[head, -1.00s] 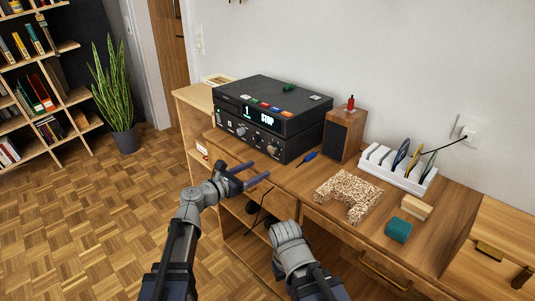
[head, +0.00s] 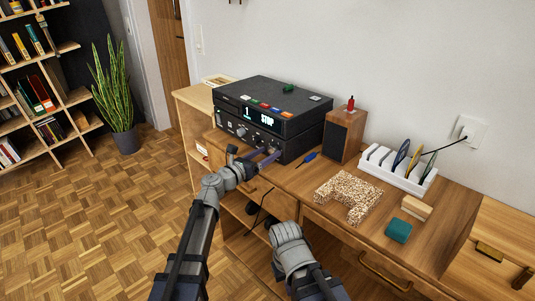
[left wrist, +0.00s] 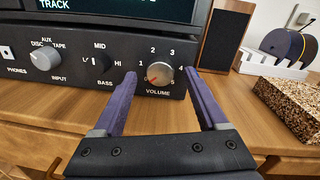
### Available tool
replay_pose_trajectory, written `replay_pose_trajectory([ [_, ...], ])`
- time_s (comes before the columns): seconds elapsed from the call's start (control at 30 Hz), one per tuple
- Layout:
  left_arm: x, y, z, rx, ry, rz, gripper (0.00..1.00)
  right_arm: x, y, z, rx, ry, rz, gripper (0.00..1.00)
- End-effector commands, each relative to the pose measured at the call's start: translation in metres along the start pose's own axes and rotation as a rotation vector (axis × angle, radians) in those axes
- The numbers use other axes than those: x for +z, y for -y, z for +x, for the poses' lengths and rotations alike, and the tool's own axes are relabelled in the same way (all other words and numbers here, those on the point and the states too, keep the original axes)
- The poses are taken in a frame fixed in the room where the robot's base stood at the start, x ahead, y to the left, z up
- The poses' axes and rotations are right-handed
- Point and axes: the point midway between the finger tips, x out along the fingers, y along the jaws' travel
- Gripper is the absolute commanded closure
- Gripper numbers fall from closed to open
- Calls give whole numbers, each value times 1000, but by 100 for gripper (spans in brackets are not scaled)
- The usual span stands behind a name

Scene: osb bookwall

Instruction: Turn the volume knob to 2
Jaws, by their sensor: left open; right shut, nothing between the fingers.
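The silver volume knob (left wrist: 160,74) is on the front of the black lower hi-fi unit (left wrist: 80,60), above the word VOLUME. A red mark on the knob points to the lower left, away from the 2 at its upper left. My left gripper (left wrist: 160,79) is open, with one purple finger on each side of the knob in the left wrist view. I cannot tell whether the fingers touch it. In the head view the left gripper (head: 253,158) is at the unit's front. My right gripper (head: 287,238) is shut and empty, low before the desk; its fingertips are hardly visible.
An input knob (left wrist: 45,59) and a small tone knob (left wrist: 88,62) are left of the volume knob. A unit with a lit display (head: 260,118) sits on top.

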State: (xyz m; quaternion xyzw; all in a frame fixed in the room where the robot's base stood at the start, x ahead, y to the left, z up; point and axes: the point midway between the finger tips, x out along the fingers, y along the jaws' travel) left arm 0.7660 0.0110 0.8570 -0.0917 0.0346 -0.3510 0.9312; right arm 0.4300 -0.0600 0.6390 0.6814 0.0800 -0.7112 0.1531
Motion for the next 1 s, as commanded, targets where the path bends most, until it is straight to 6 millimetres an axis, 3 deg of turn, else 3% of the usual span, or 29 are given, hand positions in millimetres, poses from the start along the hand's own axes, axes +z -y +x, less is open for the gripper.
replay_pose_trajectory([
  [0.33, 0, 1, 7, 0, 0, 0, 27, 0, 0, 0, 0, 0, 0, 100],
  [1.0, 0, 0, 7, 0, 0, 1, 100, 0, 0, 0, 0, 0, 0, 100],
])
